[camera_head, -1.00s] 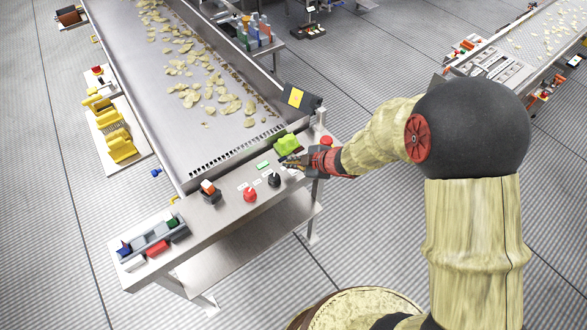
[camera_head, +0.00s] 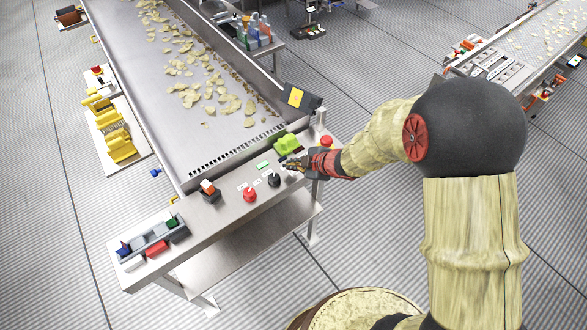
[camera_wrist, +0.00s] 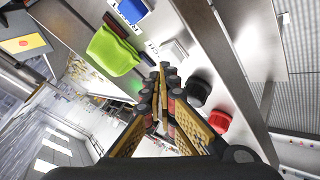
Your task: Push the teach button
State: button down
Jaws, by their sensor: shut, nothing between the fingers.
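My gripper (camera_head: 288,164) is over the right end of the steel control panel (camera_head: 228,212), beside the green block. In the wrist view its closed fingers (camera_wrist: 164,70) hold nothing, and their tips are close to a small pale square button (camera_wrist: 174,49) with a label beside it. I cannot read the label, so I cannot tell whether this is the teach button. Contact between tips and button cannot be told. In the head view the gripper hides this spot.
A black knob (camera_head: 274,180) and red knob (camera_head: 250,195) stand left of my gripper. A green block (camera_head: 287,143) is just behind it, and a red button (camera_head: 326,141) lies right. An orange-topped switch (camera_head: 209,188) is farther left. The conveyor (camera_head: 190,110) carries chips.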

aim_at(293, 171)
jog(key=shift+f+b, duration=0.3)
jog(key=shift+f, duration=0.15)
dwell(0.4)
jog(key=shift+r, duration=0.1)
jog(key=shift+r+p, duration=0.8)
jog(key=shift+p, duration=0.15)
notch_tip(293, 171, up, 5)
jog(key=p, duration=0.5)
jog(key=shift+r, duration=0.1)
dwell(0.7)
